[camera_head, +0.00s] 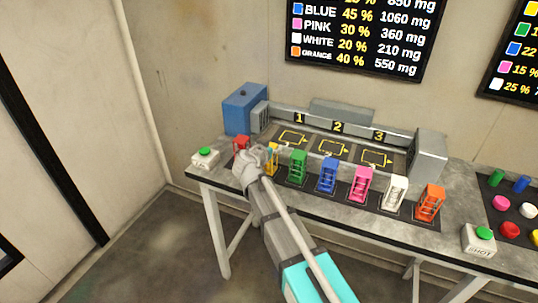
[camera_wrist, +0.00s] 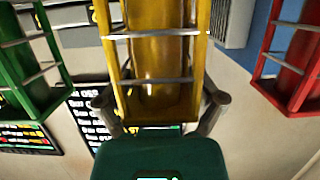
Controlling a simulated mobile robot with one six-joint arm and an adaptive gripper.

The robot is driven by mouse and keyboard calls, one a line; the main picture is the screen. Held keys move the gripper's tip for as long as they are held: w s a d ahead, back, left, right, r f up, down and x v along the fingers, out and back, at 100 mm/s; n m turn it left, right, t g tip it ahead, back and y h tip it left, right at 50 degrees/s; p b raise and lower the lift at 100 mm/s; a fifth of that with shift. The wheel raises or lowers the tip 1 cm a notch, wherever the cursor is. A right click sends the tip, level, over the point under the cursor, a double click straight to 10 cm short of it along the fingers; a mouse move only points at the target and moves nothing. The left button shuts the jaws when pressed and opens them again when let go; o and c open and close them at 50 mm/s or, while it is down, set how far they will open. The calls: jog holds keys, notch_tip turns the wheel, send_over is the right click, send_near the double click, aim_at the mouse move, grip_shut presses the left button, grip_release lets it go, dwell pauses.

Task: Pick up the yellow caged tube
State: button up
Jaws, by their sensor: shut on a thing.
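The yellow caged tube (camera_head: 273,157) is near the left end of a row of caged tubes on the table, between the red and green ones. In the wrist view the yellow tube (camera_wrist: 158,75) fills the upper middle. My gripper (camera_head: 261,160) is shut on it, with one finger on each side of the cage in the wrist view (camera_wrist: 160,112). My gripper partly hides the tube in the head view. I cannot tell whether its base touches the table.
The red tube (camera_head: 240,143) and green tube (camera_head: 297,166) stand close on either side. Blue (camera_head: 328,174), pink, white and orange tubes continue rightward. Behind are numbered bays (camera_head: 334,149), a blue box (camera_head: 243,108) and a grey block (camera_head: 428,155). Green-button boxes (camera_head: 205,157) flank the row.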

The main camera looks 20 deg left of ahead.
jog(key=shift+r, duration=0.15)
notch_tip(320, 180, up, 3)
jog(key=p, duration=0.3)
jog(key=s+d+r+p, duration=0.2)
jog(key=s+r+p, duration=0.7)
jog(key=s, duration=0.4)
jog(key=shift+s+r+p, duration=0.35)
jog(key=shift+s+p, duration=0.05)
jog(key=shift+p, duration=0.1)
